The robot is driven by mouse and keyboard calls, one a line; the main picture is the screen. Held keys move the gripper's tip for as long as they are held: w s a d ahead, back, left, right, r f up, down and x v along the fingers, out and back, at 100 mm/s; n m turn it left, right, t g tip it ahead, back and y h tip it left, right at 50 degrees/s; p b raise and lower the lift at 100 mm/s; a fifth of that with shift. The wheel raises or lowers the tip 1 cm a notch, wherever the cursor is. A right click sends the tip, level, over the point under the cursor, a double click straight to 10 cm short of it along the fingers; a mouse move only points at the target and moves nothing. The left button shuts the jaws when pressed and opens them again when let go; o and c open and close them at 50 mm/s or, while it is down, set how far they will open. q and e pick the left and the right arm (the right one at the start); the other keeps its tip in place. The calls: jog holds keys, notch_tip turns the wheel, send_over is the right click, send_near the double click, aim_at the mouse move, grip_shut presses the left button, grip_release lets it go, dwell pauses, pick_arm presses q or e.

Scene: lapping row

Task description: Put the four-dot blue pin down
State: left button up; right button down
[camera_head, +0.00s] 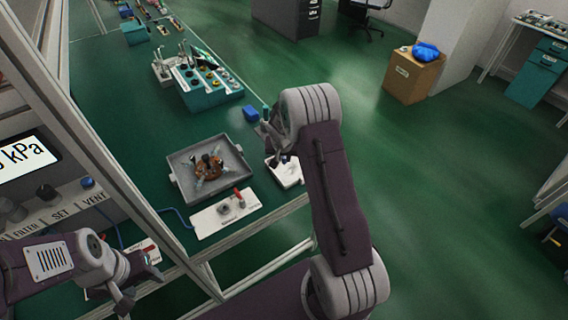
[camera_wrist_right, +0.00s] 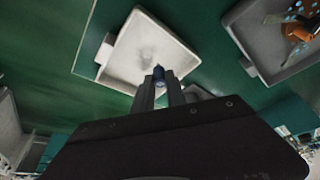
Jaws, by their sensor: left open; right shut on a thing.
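My right gripper (camera_wrist_right: 160,86) is shut on a small dark blue pin (camera_wrist_right: 158,74), whose end shows between the fingertips in the right wrist view. Dots on it are too small to make out. The pin is in front of a shallow white tray (camera_wrist_right: 117,68); I cannot tell the gap between them. In the head view the right gripper (camera_head: 273,145) is beside and partly over the white tray (camera_head: 293,180), half hidden by my arm. My left gripper (camera_head: 143,279) is open and empty at the lower left, near the bench's front edge.
A grey tray (camera_head: 178,187) with an orange-brown part inside stands left of the white tray. A white panel with a red lever (camera_head: 225,213) lies in front. A blue block (camera_head: 251,114) and a teal rack (camera_head: 207,97) stand farther back. Green bench top is clear between.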

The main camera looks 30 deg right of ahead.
aim_at(284, 164)
jog(key=shift+w+a+f, duration=0.1)
jog(key=shift+w+f, duration=0.05)
jog(key=shift+w, duration=0.05)
notch_tip(284, 164, down, 4)
jog(key=shift+r+b, duration=0.1)
jog(key=shift+b, duration=0.3)
jog(key=shift+s+f+b, duration=0.1)
jog(key=shift+f+b, duration=0.2)
jog(key=c, duration=1.4)
grip_release()
jog(key=shift+o, duration=0.2)
